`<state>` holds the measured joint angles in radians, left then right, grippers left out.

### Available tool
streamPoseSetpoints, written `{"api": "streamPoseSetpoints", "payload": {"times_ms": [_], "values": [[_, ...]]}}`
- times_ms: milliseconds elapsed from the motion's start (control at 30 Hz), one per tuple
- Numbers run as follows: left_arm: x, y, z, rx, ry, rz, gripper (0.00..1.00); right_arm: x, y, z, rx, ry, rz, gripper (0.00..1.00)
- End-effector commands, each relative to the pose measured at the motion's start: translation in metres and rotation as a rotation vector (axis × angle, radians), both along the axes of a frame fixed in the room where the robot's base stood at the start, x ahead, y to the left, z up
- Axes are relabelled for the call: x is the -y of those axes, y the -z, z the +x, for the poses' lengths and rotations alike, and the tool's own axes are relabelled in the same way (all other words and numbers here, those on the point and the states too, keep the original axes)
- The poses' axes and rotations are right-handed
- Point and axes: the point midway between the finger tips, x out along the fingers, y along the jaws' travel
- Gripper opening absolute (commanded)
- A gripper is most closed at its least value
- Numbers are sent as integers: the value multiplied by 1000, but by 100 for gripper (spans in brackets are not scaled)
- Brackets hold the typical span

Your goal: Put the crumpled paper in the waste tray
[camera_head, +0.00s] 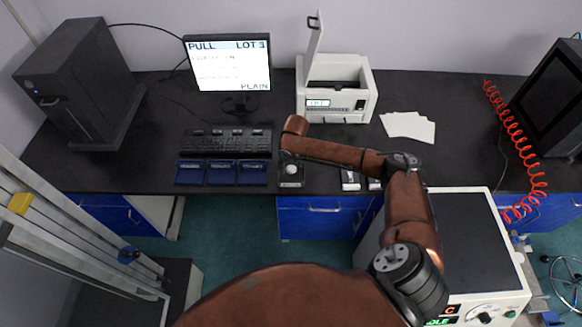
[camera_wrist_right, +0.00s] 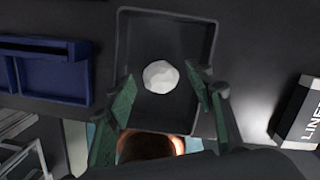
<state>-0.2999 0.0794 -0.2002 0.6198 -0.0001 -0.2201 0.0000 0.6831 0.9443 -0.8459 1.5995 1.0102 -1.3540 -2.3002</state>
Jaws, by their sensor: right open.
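The crumpled paper (camera_wrist_right: 160,77) is a small white ball. In the right wrist view it appears within the rim of a dark rectangular tray (camera_wrist_right: 207,35), which seems to be the waste tray. In the head view the paper (camera_head: 291,170) and tray (camera_head: 291,184) are near the desk's front edge, right of the blue trays. My right gripper (camera_wrist_right: 161,84) is open over the tray, one green finger on each side of the paper, with gaps between. In the head view the right wrist hides part of this area. My left gripper is not in view.
Several blue trays (camera_head: 221,183) lie left of the dark tray, with the keyboard (camera_head: 225,141) behind them. A printer (camera_head: 337,104) and white sheets (camera_head: 407,126) are farther back.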

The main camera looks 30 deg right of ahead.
Motion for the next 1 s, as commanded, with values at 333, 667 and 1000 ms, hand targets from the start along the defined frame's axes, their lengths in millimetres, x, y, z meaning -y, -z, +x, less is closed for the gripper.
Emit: {"api": "streamPoseSetpoints", "payload": {"times_ms": [333, 667, 1000], "values": [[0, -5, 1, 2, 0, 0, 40, -1, -73, -10, 4, 0, -1, 48], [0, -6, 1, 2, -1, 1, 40, -3, -105, -15, 0, 1, 1, 48], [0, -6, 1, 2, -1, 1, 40, -3, -106, -15, 0, 1, 1, 48]]}}
